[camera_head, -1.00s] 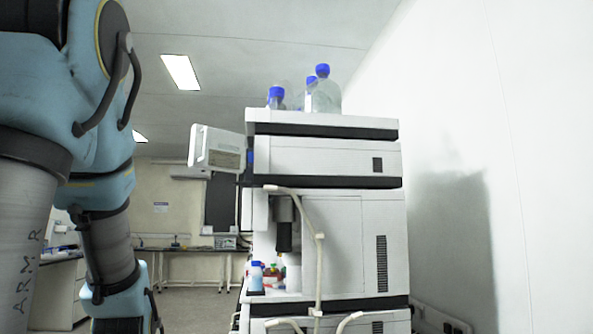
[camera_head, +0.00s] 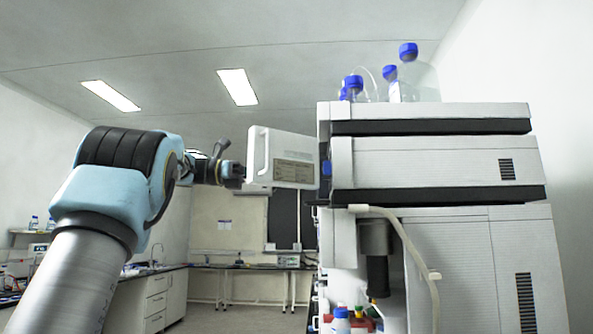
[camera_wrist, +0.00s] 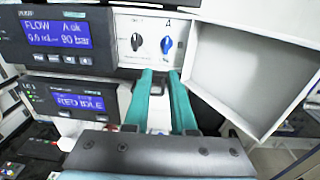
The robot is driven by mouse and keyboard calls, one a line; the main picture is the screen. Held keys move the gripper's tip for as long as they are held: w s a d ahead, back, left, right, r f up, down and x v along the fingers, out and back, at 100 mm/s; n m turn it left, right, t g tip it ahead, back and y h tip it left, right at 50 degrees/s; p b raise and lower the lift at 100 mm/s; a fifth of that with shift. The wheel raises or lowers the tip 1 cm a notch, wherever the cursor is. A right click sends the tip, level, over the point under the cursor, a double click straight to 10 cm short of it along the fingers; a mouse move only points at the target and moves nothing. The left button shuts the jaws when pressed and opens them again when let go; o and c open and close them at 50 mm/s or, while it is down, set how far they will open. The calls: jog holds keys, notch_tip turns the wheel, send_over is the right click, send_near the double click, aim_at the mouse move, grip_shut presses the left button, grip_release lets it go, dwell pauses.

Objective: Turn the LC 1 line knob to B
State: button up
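In the wrist view a white panel carries a black knob (camera_wrist: 137,42) and, to its right, a blue knob (camera_wrist: 166,45). In the head view my gripper (camera_head: 238,174) is beside the instrument stack's open door (camera_head: 293,172); the knobs are hidden there.
The open door (camera_wrist: 250,75) stands close on the right of the knobs. An upper display (camera_wrist: 58,33) shows flow and pressure; a lower display (camera_wrist: 80,101) reads idle. In the head view, blue-capped bottles (camera_head: 420,78) stand on the stack (camera_head: 440,160). A hose (camera_head: 405,240) hangs in front.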

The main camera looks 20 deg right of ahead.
aim_at(328, 168)
jog(key=shift+g, duration=0.4)
jog(key=x, duration=0.3)
jog(key=r+p+x, duration=0.1)
jog(key=x, duration=0.3)
jog(key=r+p+x, duration=0.1)
jog(key=x, duration=0.2)
jog(key=shift+s, duration=0.35)
jog(key=shift+c, duration=0.4)
grip_shut()
